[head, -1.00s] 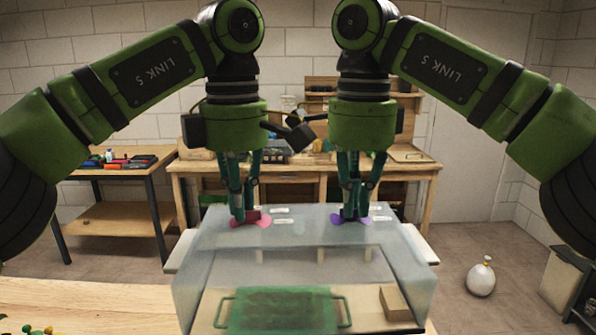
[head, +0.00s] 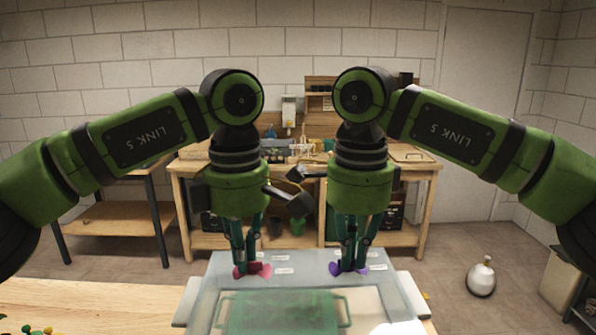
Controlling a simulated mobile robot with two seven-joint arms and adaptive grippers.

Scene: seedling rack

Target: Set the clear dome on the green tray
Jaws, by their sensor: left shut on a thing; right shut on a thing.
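The clear dome (head: 305,270) is a see-through box-shaped cover at the bottom middle of the head view. The green tray (head: 283,312) shows through it, with a handle at each side. My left gripper (head: 251,270) is shut at the pink tab on the dome's top. My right gripper (head: 348,267) is shut at the purple tab on the top, to the right. Both grippers point down. The dome's lower edge is cut off by the picture's bottom, so I cannot tell whether it touches the tray.
A wooden surface (head: 80,302) lies at the lower left, with small green and yellow items at its edge. A workbench (head: 190,180) with tools stands behind.

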